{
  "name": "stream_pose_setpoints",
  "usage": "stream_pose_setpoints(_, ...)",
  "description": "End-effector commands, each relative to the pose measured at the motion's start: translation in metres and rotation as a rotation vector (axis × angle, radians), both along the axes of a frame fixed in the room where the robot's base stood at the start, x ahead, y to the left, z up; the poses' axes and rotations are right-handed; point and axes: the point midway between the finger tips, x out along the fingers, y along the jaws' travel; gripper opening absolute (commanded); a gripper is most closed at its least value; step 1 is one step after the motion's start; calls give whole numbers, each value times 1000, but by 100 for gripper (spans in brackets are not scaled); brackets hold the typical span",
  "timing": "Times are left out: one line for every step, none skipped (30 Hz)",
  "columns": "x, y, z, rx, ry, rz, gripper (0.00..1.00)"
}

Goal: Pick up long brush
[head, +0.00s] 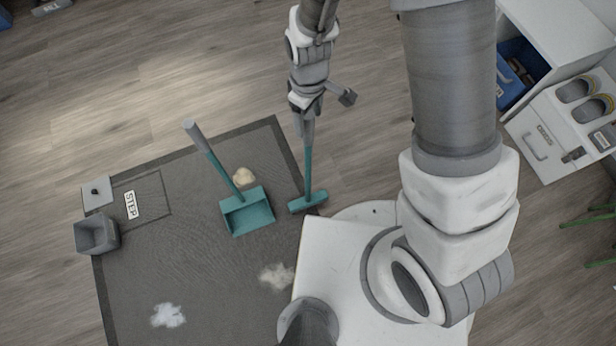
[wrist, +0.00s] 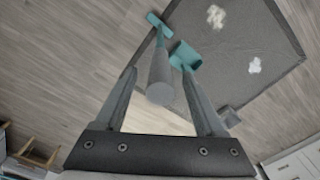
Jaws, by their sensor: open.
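The long brush has a teal head (head: 308,201) resting on the edge of the dark mat in the head view. Its teal shaft rises from the head toward my gripper (head: 307,120), and its grey handle is partly hidden there. In the wrist view, the grey handle end of the long brush (wrist: 160,88) points toward the camera, between the two fingers of my gripper (wrist: 158,72). The fingers are apart, with a visible gap on each side of the handle. The teal brush head shows beyond it.
A teal dustpan (head: 247,213) with an upright grey handle stands on the mat (head: 205,275), left of the brush. A crumpled beige piece (head: 243,176) lies behind it. White debris (head: 168,315), a grey bin (head: 96,235) and a white shelf unit (head: 560,125) also show.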

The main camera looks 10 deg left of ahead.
Motion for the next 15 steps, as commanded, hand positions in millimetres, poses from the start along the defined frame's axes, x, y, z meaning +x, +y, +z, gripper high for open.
stream_pose_setpoints(0,0,-13,-1,2,0,72)
stream_pose_setpoints(0,0,-16,-1,2,0,72)
stream_pose_setpoints(0,0,-20,-1,2,0,72)
stream_pose_setpoints(0,0,-22,0,1,0,72)
stream_pose_setpoints(0,0,-23,-1,0,0,72)
stream_pose_setpoints(0,0,-23,0,0,0,72)
stream_pose_setpoints(0,0,-23,0,-1,0,72)
stream_pose_setpoints(0,0,-22,0,-1,0,72)
stream_pose_setpoints(0,0,-22,0,-1,0,72)
stream_pose_setpoints(0,0,-22,1,0,0,72)
stream_pose_setpoints(0,0,-22,0,0,0,72)
stream_pose_setpoints(0,0,-22,0,0,0,65)
stream_pose_setpoints(0,0,-22,0,0,0,59)
stream_pose_setpoints(0,0,-22,0,0,0,54)
stream_pose_setpoints(0,0,-22,0,0,0,47)
